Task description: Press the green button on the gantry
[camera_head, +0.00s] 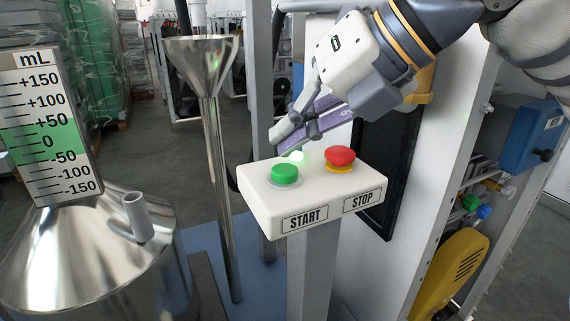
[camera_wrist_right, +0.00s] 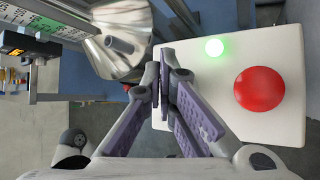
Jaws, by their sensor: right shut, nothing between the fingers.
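The green button (camera_head: 285,174) sits on the left of a white control box (camera_head: 262,190) on a grey post, above the label START. In the right wrist view the white box (camera_wrist_right: 275,45) shows, but the green button does not; my fingers cover part of the box there. My right gripper (camera_head: 280,134) is shut and empty, its fingertips above and behind the green button, apart from it in the head view. In the wrist view its fingertips (camera_wrist_right: 161,76) meet over the left part of the box. My left gripper is in neither view.
A red button (camera_head: 340,157) with a yellow base stands right of the green one, above STOP. A small green lamp (camera_head: 297,156) glows behind them. A steel funnel (camera_head: 200,55) on a tall stem and a mL scale (camera_head: 45,125) stand to the left.

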